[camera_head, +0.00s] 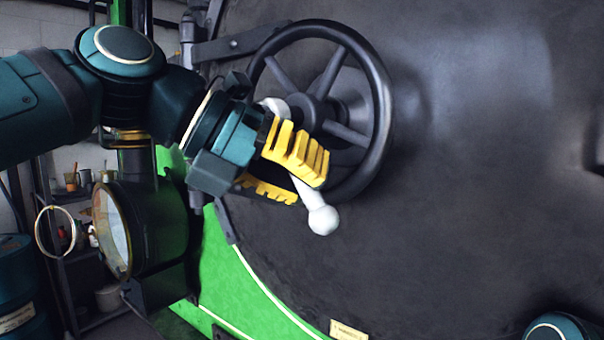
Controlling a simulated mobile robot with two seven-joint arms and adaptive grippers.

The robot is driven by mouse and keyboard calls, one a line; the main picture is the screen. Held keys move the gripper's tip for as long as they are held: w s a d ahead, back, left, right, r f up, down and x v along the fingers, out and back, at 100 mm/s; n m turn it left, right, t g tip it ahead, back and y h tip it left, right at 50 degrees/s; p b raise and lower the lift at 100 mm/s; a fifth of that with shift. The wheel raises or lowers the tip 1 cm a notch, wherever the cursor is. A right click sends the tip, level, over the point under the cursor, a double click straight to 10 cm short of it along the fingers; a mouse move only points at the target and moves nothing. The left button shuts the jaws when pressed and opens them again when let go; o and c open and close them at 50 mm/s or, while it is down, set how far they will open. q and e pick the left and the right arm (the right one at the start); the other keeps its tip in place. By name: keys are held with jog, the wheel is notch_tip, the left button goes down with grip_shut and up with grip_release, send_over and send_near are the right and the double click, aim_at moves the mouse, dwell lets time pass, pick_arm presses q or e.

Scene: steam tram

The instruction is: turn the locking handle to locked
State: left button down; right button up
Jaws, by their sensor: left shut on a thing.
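The locking handle (322,219) is a pale bar with a round ball at its lower end. It slants from upper left to lower right in front of a dark handwheel (377,90) on the round black smokebox door (480,200). A second pale knob shows at its upper end, partly behind my gripper. My left gripper (292,172), with yellow ribbed fingers, is shut on the handle. The fingers hide the middle of the bar. My right gripper is not in view; only a teal part of mine shows at the lower right corner.
A hinge strap (235,46) crosses the door's upper left. A lamp with a round glass (112,232) stands left, below my left arm. A small plate (347,330) sits at the door's lower edge. Shelves and a blue drum (15,275) are at far left.

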pick_arm(q)
jog(key=shift+f, duration=0.2)
jog(key=c, duration=0.9)
grip_release()
jog(key=shift+w, duration=0.1)
jog(key=shift+o, duration=0.2)
jog(key=shift+r, duration=0.1)
jog(key=v, duration=1.2)
